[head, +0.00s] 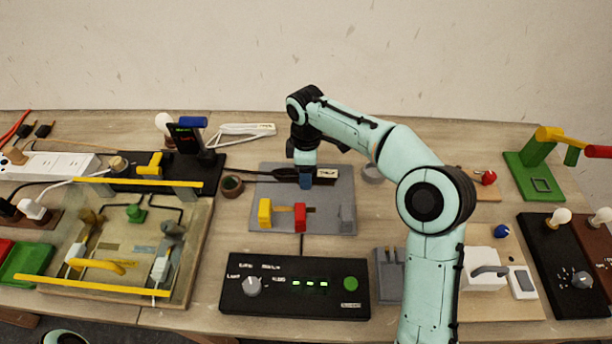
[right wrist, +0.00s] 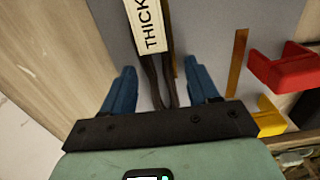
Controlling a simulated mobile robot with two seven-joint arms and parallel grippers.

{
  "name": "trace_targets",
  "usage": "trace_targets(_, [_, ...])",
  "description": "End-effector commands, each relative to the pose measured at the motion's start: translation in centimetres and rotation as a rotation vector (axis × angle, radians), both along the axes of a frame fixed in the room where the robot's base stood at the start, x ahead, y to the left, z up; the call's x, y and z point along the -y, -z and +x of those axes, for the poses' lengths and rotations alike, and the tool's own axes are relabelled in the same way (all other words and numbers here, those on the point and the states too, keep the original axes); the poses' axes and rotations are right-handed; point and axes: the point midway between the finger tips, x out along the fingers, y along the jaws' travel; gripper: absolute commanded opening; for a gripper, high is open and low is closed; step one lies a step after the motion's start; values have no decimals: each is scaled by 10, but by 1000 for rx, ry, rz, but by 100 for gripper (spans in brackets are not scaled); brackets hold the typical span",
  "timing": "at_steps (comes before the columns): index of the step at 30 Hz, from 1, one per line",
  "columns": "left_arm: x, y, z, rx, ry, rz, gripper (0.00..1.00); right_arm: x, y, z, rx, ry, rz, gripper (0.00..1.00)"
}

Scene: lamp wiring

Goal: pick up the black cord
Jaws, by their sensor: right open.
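The black cord (right wrist: 156,84) shows in the right wrist view as dark strands with a white label (right wrist: 147,24) reading "THICK". In the head view the cord (head: 284,173) lies over the grey plate, with its label (head: 327,173) right of my gripper. My right gripper (head: 305,182) points down over the cord at the plate's back. Its blue fingers (right wrist: 161,88) are open, one on each side of the strands, with gaps visible. The cord's part beneath the gripper is hidden in the head view.
The grey plate (head: 330,217) also carries a yellow block (head: 265,213) and a red block (head: 300,217). A black control box (head: 294,287) stands in front. A brown ring (head: 232,186) lies left of the plate, and a white cord bundle (head: 245,130) lies behind.

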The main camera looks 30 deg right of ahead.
Motion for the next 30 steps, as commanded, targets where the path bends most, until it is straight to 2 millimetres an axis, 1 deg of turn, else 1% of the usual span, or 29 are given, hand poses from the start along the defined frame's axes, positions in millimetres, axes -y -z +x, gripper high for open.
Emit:
trace_targets(3, [0,0,0,0,0,0,43,0,-1,0,0,0,0,60])
trace_targets(4, [0,0,0,0,0,0,43,0,-1,0,0,0,0,53])
trace_targets(5, [0,0,0,0,0,0,43,0,-1,0,0,0,0,43])
trace_targets(6, [0,0,0,0,0,0,43,0,-1,0,0,0,0,30])
trace_targets(9, [0,0,0,0,0,0,43,0,-1,0,0,0,0,0])
trace_targets(17, [0,-1,0,0,0,0,43,0,-2,0,1,0,0,0])
trace_targets(20, [0,-2,1,1,0,0,43,0,-9,1,4,0,0,0])
trace_targets(23, [0,-6,2,2,0,0,43,0,-26,1,6,0,0,0])
trace_targets(30, [0,-19,6,8,0,0,43,-1,-76,1,6,0,0,0])
